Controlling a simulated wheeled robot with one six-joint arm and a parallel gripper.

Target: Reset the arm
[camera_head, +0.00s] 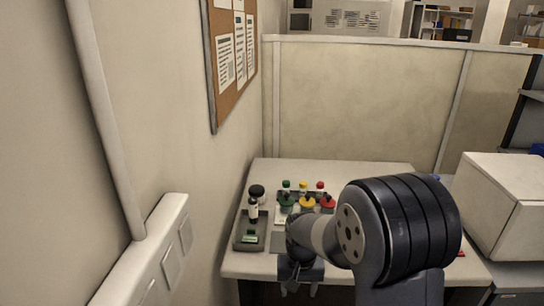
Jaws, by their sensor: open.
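My arm reaches in from the lower right, and its large dark joint covers the right part of the white table. My gripper (299,290) points down at the table's front edge. Its two fingers are apart, and I see nothing between them. The fingertips are small and dark in this view.
The white table (370,170) stands in the corner by a beige partition (360,100). A grey device (249,238) with dark-topped parts sits at its left. Several green, yellow and red-capped containers (307,203) stand behind my gripper. A white box (505,195) is at right.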

